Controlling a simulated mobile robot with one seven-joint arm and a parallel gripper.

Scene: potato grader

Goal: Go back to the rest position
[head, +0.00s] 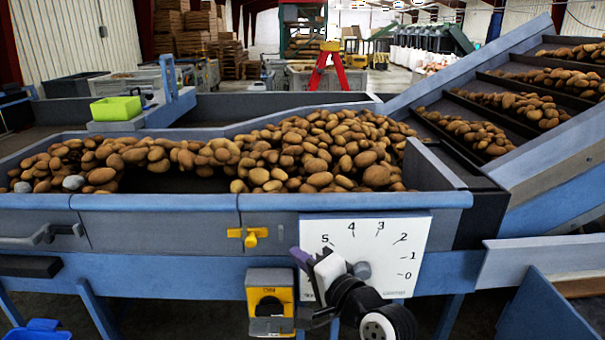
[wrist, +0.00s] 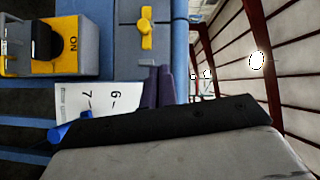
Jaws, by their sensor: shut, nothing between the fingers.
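My gripper (head: 301,259) is at the left part of the white dial plate (head: 405,235) on the front of the grader, with my dark wrist below and right of it. Its purple fingers are together and empty; they also show in the wrist view (wrist: 158,87). The plate carries numbers, with 0 to 5 readable in the head view and 6 and 7 in the wrist view. A grey round knob part (head: 362,270) shows beside my wrist. My arm hides the lower left of the plate. I cannot tell whether the fingers touch it.
A yellow switch box (head: 270,302) stands close left of my gripper, with a yellow latch (head: 252,237) above. The blue-railed trough (head: 150,201) holds many potatoes. An inclined conveyor (head: 540,165) rises at right. A green bin (head: 116,108) sits at the far left edge.

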